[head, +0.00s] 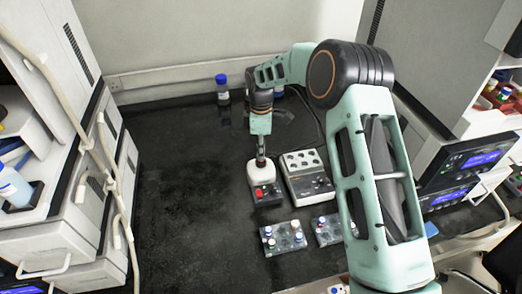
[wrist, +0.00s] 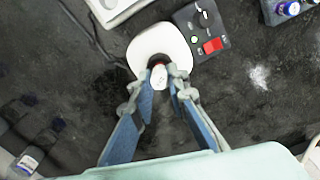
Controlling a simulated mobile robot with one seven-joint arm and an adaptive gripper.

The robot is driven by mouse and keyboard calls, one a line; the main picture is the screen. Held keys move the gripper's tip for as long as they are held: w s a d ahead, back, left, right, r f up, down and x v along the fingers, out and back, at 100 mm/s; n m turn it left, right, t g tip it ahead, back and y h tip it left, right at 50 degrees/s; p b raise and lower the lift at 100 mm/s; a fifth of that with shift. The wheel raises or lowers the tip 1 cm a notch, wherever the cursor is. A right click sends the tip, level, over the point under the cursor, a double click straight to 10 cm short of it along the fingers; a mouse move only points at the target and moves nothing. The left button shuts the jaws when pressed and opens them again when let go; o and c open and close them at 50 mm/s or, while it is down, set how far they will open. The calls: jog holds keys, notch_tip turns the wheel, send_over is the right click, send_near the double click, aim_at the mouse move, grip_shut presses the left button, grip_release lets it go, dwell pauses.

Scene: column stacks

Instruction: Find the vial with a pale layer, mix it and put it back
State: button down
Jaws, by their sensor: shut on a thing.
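My gripper (head: 261,160) points down at the white head of a small mixer (head: 263,172) on the dark bench. In the wrist view the fingers (wrist: 162,84) are shut on a vial (wrist: 158,77) with a whitish top and a bit of red. The vial is over the white mixer head (wrist: 150,42); I cannot tell whether it touches. The vial's contents are hidden. The mixer has a red switch (wrist: 213,45) and a lit green light. Two clear racks, one at the left (head: 283,237) and one at the right (head: 328,230), hold several capped vials in front of the mixer.
A grey device with round wells (head: 305,175) stands just right of the mixer. A blue-capped bottle (head: 222,90) stands at the back. Instrument cabinets line both sides. The bench left of the mixer is clear.

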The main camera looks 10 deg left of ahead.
jog(key=shift+f, duration=0.2)
jog(key=shift+f+b, duration=0.25)
jog(key=shift+b, duration=0.1)
jog(key=shift+f, duration=0.35)
dwell(2.3)
jog(key=shift+r+p, duration=1.45)
jog(key=shift+r, duration=1.65)
jog(key=shift+s+f, duration=0.1)
